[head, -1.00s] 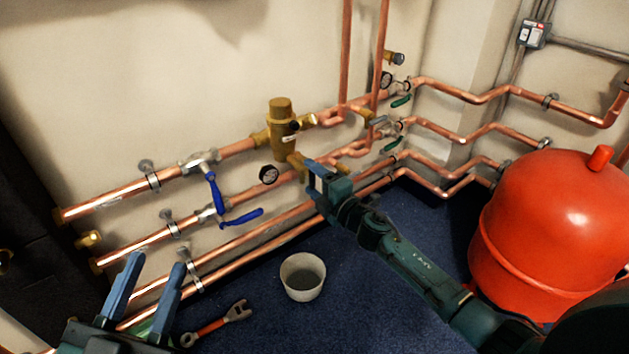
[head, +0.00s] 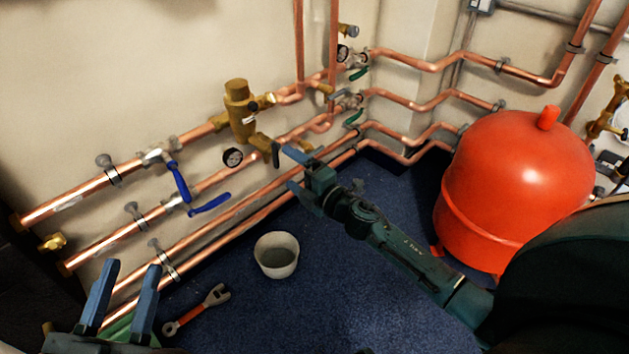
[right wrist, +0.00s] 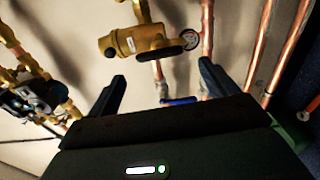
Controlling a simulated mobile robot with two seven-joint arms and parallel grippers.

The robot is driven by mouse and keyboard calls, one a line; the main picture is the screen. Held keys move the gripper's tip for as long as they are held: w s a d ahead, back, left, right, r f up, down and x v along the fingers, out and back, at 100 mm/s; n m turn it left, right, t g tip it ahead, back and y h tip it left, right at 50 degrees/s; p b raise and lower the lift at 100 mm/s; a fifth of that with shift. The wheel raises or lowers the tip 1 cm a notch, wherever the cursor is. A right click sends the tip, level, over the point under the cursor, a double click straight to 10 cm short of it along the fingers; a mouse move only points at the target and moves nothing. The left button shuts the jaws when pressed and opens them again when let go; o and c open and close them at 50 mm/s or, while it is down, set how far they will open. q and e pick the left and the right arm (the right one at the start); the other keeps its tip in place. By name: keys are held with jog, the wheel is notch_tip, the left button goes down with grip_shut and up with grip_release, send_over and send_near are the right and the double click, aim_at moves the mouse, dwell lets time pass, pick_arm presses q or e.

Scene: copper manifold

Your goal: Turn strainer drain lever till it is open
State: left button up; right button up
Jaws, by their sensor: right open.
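The brass strainer (head: 240,112) stands on the upper copper pipe, with its drain branch (head: 262,144) pointing down. A dark drain lever (head: 276,155) shows at the end of this branch, close to my right gripper (head: 287,170). In the right wrist view the strainer (right wrist: 128,42) is ahead of the fingers, with a dark rounded handle (right wrist: 172,49) in front of it. My right gripper (right wrist: 160,85) is open, with nothing between its fingers and apart from the lever. My left gripper (head: 128,270) is open and empty at the lower left.
Two blue-handled valves (head: 180,182) sit on the pipes left of the strainer. A pressure gauge (head: 232,157) is just beside the drain branch. A bucket (head: 277,255) and a wrench (head: 197,309) are on the blue floor. A red tank (head: 515,190) stands at right.

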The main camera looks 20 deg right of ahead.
pick_arm(q)
jog(key=shift+s+a+f+y+p, duration=0.1)
jog(key=shift+s+f+y+p, duration=0.05)
jog(key=shift+f+y+p, duration=0.35)
pick_arm(e)
jog(key=v, duration=0.7)
jog(key=shift+s, duration=0.3)
jog(key=shift+d, duration=0.1)
